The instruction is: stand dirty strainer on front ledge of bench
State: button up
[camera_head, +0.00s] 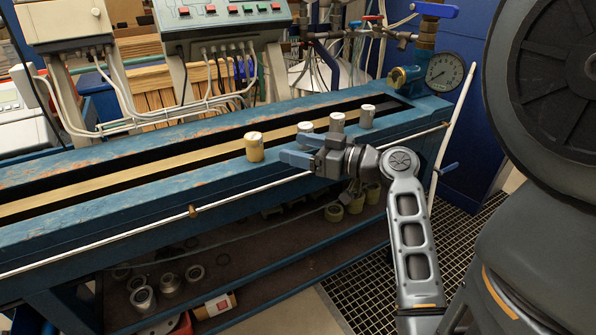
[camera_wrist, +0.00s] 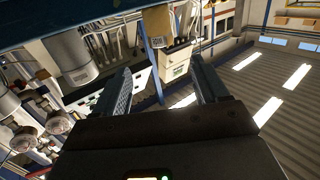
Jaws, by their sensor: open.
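A tan, discoloured cylinder (camera_head: 254,147), which looks like the dirty strainer, stands upright on the bench (camera_head: 130,165) near its front side. In the wrist view it (camera_wrist: 157,24) shows at the top, beyond the fingertips and between their lines, with a small printed label. My gripper (camera_head: 291,149) is open, to the right of the tan cylinder and apart from it. In the wrist view my gripper (camera_wrist: 161,64) has nothing between its fingers. The front ledge (camera_head: 120,222) runs along the near side of the bench.
Grey cylinders stand to the right: one (camera_head: 305,127) partly behind my gripper, another (camera_head: 337,121) beside my wrist, a third (camera_head: 367,116) farther right. A white rod (camera_head: 100,240) runs along the bench front. A pressure gauge (camera_head: 444,71) is at the right end. Several parts lie on the lower shelf.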

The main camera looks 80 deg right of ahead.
jog(key=w+a+f+m+g, duration=0.1)
jog(key=a+f+g, duration=0.1)
jog(key=a+f, duration=0.6)
jog(key=a+f+m+g, duration=0.15)
jog(key=a+f, duration=0.35)
jog(key=a, duration=0.5)
jog(key=s+a+r+n+t+y, duration=0.1)
jog(key=s+a+r, duration=0.3)
jog(key=a, duration=0.5)
jog(key=s+a+r+n+y, duration=0.3)
jog(key=s+a+r+n, duration=0.1)
jog(key=s+a, duration=0.3)
jog(key=shift+s+a+n+t+y, duration=0.35)
jog(key=shift+s+a+y, duration=0.05)
jog(key=shift+a, duration=0.8)
